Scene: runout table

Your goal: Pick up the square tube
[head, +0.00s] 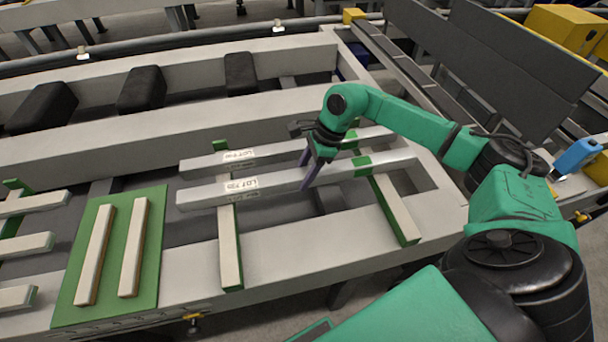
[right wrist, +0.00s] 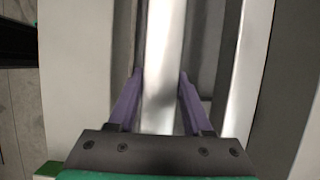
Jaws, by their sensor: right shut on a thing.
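Two long light-grey square tubes lie side by side across the runout table. The near tube (head: 262,184) has a white label and a green band. The far tube (head: 207,165) runs behind it and also has a label. My right gripper (head: 304,176) comes down from above and is shut on the near tube, around its middle. In the right wrist view the purple fingers (right wrist: 160,73) stand on either side of the tube (right wrist: 163,35). I cannot tell any gap between the tube and its supports. My left gripper is not in view.
Light crossbars with green edges, one left (head: 229,245) and one right (head: 394,212), lie under the tubes. A green board (head: 118,255) with two pale strips is at the front left. Black blocks (head: 142,89) sit in the back channel.

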